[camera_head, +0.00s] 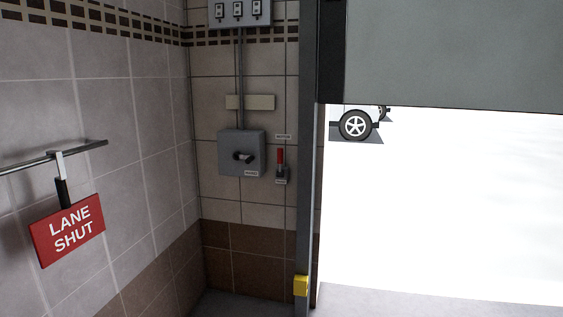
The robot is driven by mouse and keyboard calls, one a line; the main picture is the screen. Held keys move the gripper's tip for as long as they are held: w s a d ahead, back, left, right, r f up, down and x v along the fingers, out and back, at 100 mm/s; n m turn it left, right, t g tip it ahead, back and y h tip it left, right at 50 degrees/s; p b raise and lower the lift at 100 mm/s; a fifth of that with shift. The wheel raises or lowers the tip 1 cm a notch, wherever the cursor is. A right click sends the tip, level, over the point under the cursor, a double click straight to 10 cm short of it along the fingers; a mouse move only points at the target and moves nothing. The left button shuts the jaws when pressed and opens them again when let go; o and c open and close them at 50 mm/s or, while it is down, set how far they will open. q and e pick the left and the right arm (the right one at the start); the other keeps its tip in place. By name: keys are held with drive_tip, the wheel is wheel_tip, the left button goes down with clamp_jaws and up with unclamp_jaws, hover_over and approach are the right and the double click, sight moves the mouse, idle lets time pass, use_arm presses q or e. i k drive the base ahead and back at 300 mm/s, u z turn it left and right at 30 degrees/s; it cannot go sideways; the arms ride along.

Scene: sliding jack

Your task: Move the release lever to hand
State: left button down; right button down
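A small lever with a red handle (280,157) is on the tiled back wall, just left of the door post. Its red handle points up from a grey base (281,175). A small white label (283,137) sits above it and another (281,182) below; their print is too small to read surely. I take this as the release lever. Neither of my grippers is in view.
Left of the lever is a grey box (254,139) with a black rotary handle. A switch panel (238,12) is above. A red "LANE SHUT" sign (67,231) hangs from a rail (92,146). A grey door panel (450,55) hangs partly raised at right, with a car outside.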

sight(280, 174)
drive_tip(key=z, duration=0.15)
drive_tip(key=i, duration=1.65)
drive_tip(key=z, duration=0.05)
